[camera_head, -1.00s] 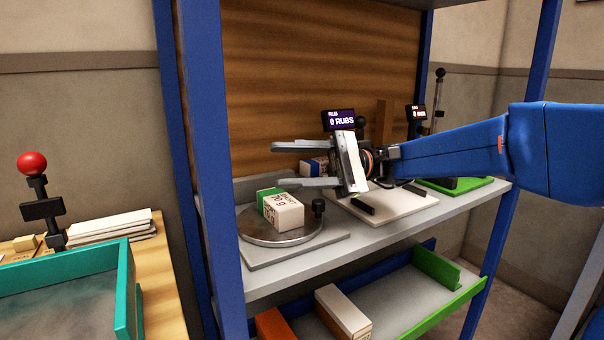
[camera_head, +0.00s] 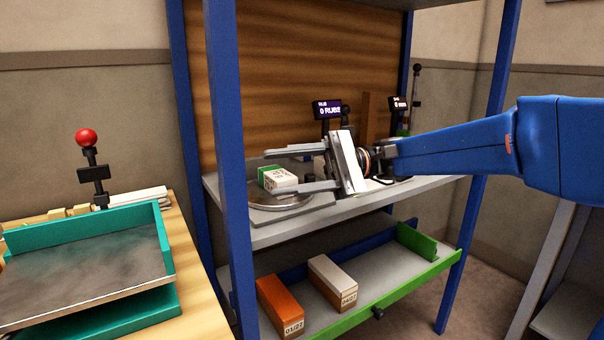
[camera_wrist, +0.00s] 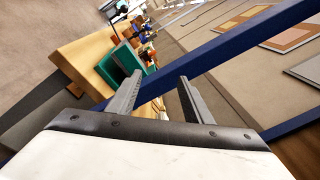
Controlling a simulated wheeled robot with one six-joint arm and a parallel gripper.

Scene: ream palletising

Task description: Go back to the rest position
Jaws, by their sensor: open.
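My gripper (camera_head: 298,170) is open and empty in the head view. It is in front of the upper shelf (camera_head: 262,238), pointing left, with its two fingers apart. Behind the fingers, a green and white ream (camera_head: 277,179) sits on a round metal plate (camera_head: 283,203) on that shelf; the lower finger and the gripper body hide part of this area. In the wrist view, the open fingers (camera_wrist: 160,92) have nothing between them, and a blue shelf post crosses beyond them.
Blue posts (camera_head: 230,150) frame the shelf. A lower tray (camera_head: 420,270) with a green edge holds an orange box (camera_head: 280,305) and a white-topped box (camera_head: 332,282). A teal tray (camera_head: 165,240) and a red-knobbed lever (camera_head: 86,138) are on the wooden table at left. Small displays (camera_head: 327,109) stand behind.

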